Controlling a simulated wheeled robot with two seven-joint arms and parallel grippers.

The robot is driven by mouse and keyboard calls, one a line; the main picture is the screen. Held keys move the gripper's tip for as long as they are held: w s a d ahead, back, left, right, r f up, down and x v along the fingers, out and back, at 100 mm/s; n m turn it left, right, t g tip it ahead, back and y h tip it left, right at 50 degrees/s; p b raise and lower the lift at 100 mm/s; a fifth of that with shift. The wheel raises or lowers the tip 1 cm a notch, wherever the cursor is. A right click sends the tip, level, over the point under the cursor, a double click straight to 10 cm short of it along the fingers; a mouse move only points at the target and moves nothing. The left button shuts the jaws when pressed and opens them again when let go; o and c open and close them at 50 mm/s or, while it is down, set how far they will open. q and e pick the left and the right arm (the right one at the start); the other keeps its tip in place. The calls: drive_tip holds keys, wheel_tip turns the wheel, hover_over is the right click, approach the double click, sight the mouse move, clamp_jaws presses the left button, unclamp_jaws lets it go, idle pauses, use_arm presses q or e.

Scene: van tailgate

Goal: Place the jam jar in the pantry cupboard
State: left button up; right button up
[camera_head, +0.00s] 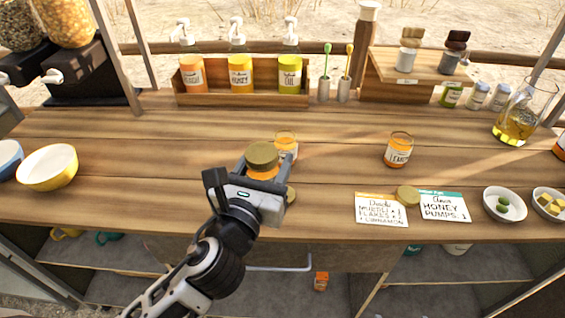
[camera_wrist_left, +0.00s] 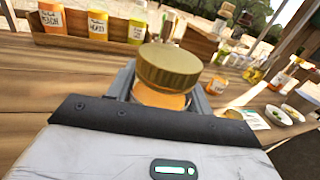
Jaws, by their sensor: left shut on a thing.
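My left gripper (camera_head: 262,176) is shut on a jar with a gold lid and orange contents, the jam jar (camera_head: 262,155). It holds the jar roughly upright over the middle of the wooden counter; the jar's label is hidden. In the left wrist view the jar (camera_wrist_left: 168,68) stands between the two grey fingers. The pantry cupboard cannot be singled out; open shelf compartments (camera_head: 455,290) lie under the counter. My right gripper is not in view.
An open orange jar (camera_head: 286,143) stands just behind the held jar, and another labelled jar (camera_head: 399,150) farther right. Loose gold lids (camera_head: 407,195), cards (camera_head: 381,209) and bowls (camera_head: 504,203) lie near the front edge. A bottle rack (camera_head: 242,100) stands behind. The left counter is mostly clear.

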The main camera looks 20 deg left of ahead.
use_arm(q)
drive_tip(key=w+d+r, duration=0.2)
drive_tip(key=d+r, duration=0.1)
drive_tip(key=r, duration=0.1)
drive_tip(key=w+a+f, duration=0.2)
drive_tip(key=a+f, duration=0.1)
drive_tip(key=w+a+f+b, duration=0.1)
drive_tip(key=w+a+f, duration=0.4)
drive_tip(key=a+f, duration=0.1)
drive_tip(key=shift+w+a+b, duration=0.3)
drive_tip(key=shift+a, duration=0.1)
drive_tip(key=shift+w+a+f, duration=0.15)
drive_tip(key=shift+a+f, duration=0.05)
drive_tip(key=shift+f, duration=0.05)
wheel_tip(320, 180, down, 3)
drive_tip(key=shift+w+a+r+b, duration=0.1)
drive_tip(key=shift+a+b, duration=0.05)
drive_tip(key=shift+b, duration=0.6)
drive_tip(key=shift+f, duration=0.3)
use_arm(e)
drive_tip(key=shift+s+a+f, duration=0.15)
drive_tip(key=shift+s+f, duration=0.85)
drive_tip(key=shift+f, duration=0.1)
